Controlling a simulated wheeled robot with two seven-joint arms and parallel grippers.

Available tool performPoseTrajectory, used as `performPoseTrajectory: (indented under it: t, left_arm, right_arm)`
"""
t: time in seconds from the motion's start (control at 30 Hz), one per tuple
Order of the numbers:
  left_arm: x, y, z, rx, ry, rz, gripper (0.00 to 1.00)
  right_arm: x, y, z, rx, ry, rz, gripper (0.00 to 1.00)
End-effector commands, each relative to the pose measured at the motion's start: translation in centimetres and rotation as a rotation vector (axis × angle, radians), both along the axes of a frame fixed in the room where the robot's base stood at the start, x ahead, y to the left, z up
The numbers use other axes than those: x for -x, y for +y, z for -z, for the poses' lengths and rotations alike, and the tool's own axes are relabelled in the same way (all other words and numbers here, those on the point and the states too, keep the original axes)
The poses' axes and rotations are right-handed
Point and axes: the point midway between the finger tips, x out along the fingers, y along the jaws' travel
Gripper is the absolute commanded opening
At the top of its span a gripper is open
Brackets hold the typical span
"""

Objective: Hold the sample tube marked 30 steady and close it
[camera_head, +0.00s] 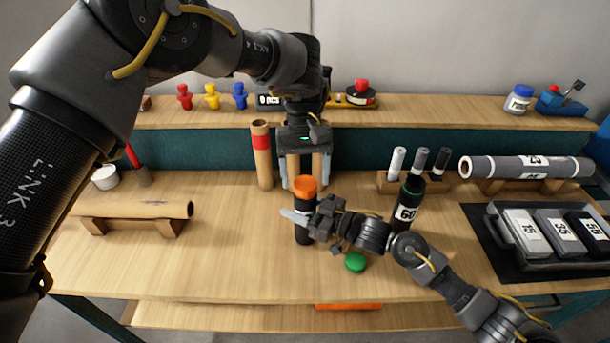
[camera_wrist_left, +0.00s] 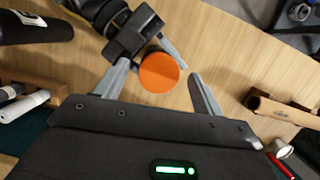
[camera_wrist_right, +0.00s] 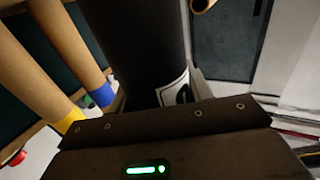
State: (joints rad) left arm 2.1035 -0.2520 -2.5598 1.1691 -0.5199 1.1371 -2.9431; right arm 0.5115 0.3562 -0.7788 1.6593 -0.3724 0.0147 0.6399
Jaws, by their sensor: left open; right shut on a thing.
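A black tube (camera_head: 304,230) stands upright near the middle of the table with an orange cap (camera_head: 305,187) on its top. I cannot tell how firmly the cap sits. My right gripper (camera_head: 301,216) is shut around the tube's upper body from the right. In the right wrist view the dark tube (camera_wrist_right: 140,45) fills the jaws; its white label (camera_wrist_right: 174,92) is partly hidden, so its number cannot be read. My left gripper (camera_head: 305,183) points down from above, open. In the left wrist view the orange cap (camera_wrist_left: 159,72) lies between its spread fingers, with a gap on both sides.
A black tube marked 60 (camera_head: 407,207) stands to the right, close to my right arm. A green cap (camera_head: 356,262) lies in front. A cardboard tube with a red band (camera_head: 262,155) stands behind. A rack of markers (camera_head: 392,182) and a tray (camera_head: 505,237) are at right. The front left is clear.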

Motion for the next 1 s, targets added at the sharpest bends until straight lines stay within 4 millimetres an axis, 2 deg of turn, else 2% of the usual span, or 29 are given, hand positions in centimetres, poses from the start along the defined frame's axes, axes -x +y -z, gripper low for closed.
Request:
performPoseTrajectory:
  t: [0.2,0.3,0.53,0.57,0.63,0.77,0.87,1.0]
  left_arm:
    - [-0.1,0.0,-2.9,0.001,-0.003,0.000,0.69]
    - [0.0,0.0,-3.6,0.000,-0.001,0.000,0.69]
    - [0.0,0.0,-3.8,0.000,0.000,0.000,0.69]
    - [0.0,0.0,-3.8,0.000,0.000,0.000,0.65]
    - [-0.1,0.0,-3.9,0.006,-0.001,-0.003,0.65]
    - [0.8,-1.2,-4.7,0.048,0.017,-0.005,0.65]
    - [1.2,-1.7,-5.1,0.018,0.017,-0.177,0.65]
    - [1.4,-2.2,-5.4,-0.059,0.020,-0.513,0.65]
  right_arm:
    - [0.0,0.0,0.1,0.001,0.000,0.001,0.00]
    - [0.0,-0.1,0.1,0.001,0.000,0.001,0.00]
    - [0.0,-0.1,0.1,0.001,0.000,0.001,0.00]
    - [0.0,0.0,0.0,0.001,0.000,0.001,0.00]
    - [0.0,0.0,0.0,0.001,0.000,0.001,0.00]
    - [0.0,0.0,0.0,0.001,0.000,0.001,0.00]
    - [0.0,0.0,0.1,0.001,0.000,0.001,0.00]
    - [0.0,0.0,0.1,0.001,0.000,0.001,0.00]
